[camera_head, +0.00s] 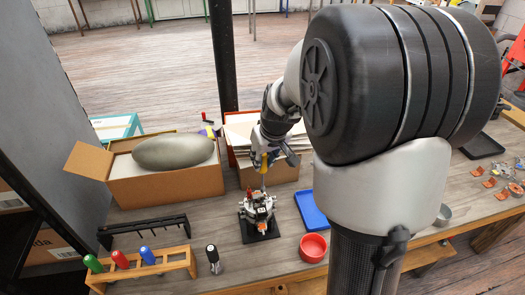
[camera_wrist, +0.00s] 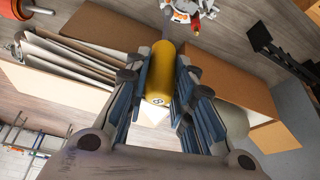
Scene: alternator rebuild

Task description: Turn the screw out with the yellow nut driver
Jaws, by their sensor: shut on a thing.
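My gripper (camera_head: 266,160) is shut on the yellow nut driver (camera_head: 264,164). In the wrist view, the driver's yellow handle (camera_wrist: 160,72) sits between the two fingers, with its grey shaft pointing away from my gripper. In the head view the driver is about upright, shaft down, over the alternator (camera_head: 258,208), which sits on a black base plate (camera_head: 262,235). The shaft's lower end meets the top of the alternator in the picture; I cannot tell whether it touches. The alternator also shows at the top of the wrist view (camera_wrist: 183,10). I cannot make out the screw.
A wooden rack (camera_head: 146,268) holds green, red and blue-handled drivers; a black-handled driver (camera_head: 213,259) stands beside it. A black rack (camera_head: 144,230) lies behind. A blue tray (camera_head: 311,210) and red bowl (camera_head: 313,247) are right of the alternator. Cardboard boxes (camera_head: 168,187) stand behind.

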